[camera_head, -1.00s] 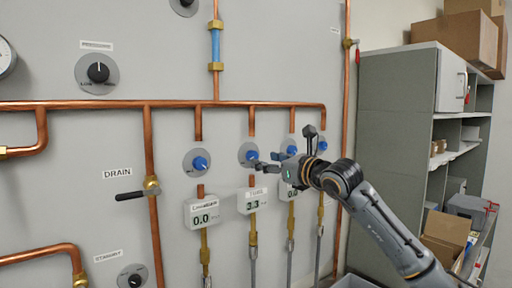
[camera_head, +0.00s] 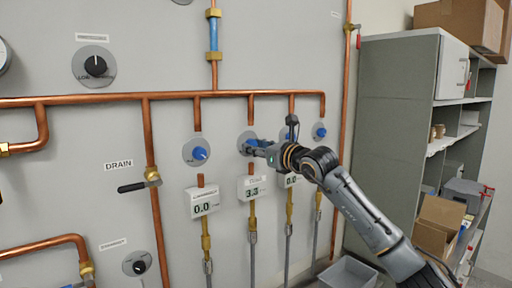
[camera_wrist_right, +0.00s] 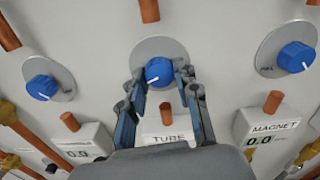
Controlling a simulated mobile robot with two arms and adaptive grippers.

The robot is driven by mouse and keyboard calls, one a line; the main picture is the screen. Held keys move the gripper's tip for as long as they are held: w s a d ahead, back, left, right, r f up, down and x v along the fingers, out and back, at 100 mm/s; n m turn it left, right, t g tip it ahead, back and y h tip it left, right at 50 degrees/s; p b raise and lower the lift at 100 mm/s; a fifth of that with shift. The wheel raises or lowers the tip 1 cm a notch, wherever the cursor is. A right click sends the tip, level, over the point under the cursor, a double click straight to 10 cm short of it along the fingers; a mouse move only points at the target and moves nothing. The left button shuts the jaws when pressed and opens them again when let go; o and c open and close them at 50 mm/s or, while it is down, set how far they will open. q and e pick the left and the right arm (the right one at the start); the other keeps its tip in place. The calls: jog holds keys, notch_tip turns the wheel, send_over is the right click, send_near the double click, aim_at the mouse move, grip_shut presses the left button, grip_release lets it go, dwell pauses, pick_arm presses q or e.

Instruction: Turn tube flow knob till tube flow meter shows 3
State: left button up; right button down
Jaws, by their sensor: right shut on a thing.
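The tube flow knob (camera_head: 248,143) is blue on a grey round plate, second from the left in a row of similar knobs. My right gripper (camera_head: 257,147) is at this knob. In the right wrist view the two fingers (camera_wrist_right: 160,88) are on either side of the blue knob (camera_wrist_right: 159,73) and closed on it; the knob's white mark points down-left. The tube flow meter (camera_head: 252,188) below it reads about 3.3. In the wrist view its TUBE label (camera_wrist_right: 168,137) shows, but my gripper hides its number. My left gripper cannot be made out.
Neighbouring blue knobs (camera_head: 199,153) and (camera_wrist_right: 296,57) sit close on both sides. The chamber-side meter (camera_head: 203,203) and the magnet meter (camera_wrist_right: 265,126) read 0.0. Copper pipes (camera_head: 155,210) cross the panel. A grey shelf (camera_head: 392,130) stands to the right.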

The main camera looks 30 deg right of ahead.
jog(key=m+b, duration=0.4)
jog(key=shift+m, duration=0.3)
jog(key=c, duration=1)
grip_release()
jog(key=s, duration=1.1)
jog(key=shift+s+d, duration=0.4)
